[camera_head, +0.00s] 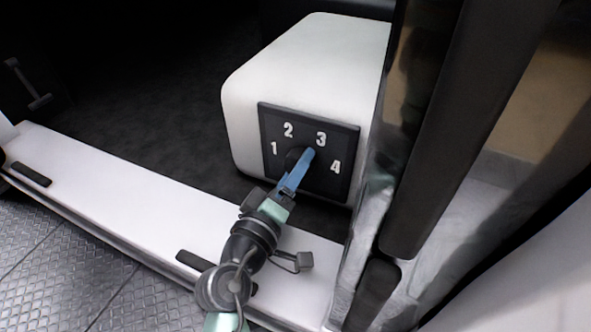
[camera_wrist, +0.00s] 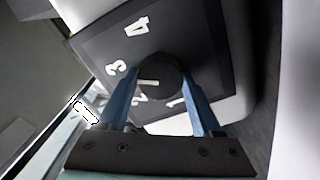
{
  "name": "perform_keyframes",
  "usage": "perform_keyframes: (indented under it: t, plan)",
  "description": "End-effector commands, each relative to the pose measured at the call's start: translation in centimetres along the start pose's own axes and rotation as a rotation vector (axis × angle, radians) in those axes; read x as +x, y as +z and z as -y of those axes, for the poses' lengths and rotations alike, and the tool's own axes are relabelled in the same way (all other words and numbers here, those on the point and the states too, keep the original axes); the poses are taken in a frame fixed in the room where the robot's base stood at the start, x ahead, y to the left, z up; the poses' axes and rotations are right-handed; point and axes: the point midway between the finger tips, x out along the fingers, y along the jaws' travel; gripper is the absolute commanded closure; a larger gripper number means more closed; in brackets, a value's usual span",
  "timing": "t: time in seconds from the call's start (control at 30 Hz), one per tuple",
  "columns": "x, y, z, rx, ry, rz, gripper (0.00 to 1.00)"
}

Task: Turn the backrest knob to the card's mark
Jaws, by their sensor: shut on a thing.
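The backrest knob (camera_wrist: 165,68) is round and black with a short white pointer line. It sits on a dark square dial plate (camera_head: 325,180) numbered 1 to 4, on the side of a white seat block (camera_head: 320,60). My gripper (camera_wrist: 160,82) has its blue fingers on either side of the knob, shut on it. In the wrist view the white line points left, between 2 and 3 and nearer 3. In the head view the fingers (camera_head: 308,156) partly cover the knob. I see no card in either view.
A white door sill (camera_head: 120,190) with dark inset strips runs below the block. A dark door pillar (camera_head: 450,120) stands close on the right. Dark carpet (camera_head: 150,110) lies open to the left of the block. Ridged metal floor (camera_head: 60,270) shows at lower left.

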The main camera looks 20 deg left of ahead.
Motion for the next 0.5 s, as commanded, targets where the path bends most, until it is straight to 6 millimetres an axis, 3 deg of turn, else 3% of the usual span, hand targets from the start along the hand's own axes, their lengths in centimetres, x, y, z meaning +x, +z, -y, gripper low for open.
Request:
perform_keyframes:
  t: [0.3,0.33,0.47,0.5]
  plan:
    - [-0.05,-0.05,0.1,0.0,-0.002,-0.001,0.89]
    - [-0.05,-0.05,0.1,0.0,-0.002,-0.001,0.28]
    - [-0.04,-0.04,0.08,0.0,-0.002,-0.001,0.05]
    - [-0.03,-0.03,0.07,0.0,-0.001,-0.001,0.03]
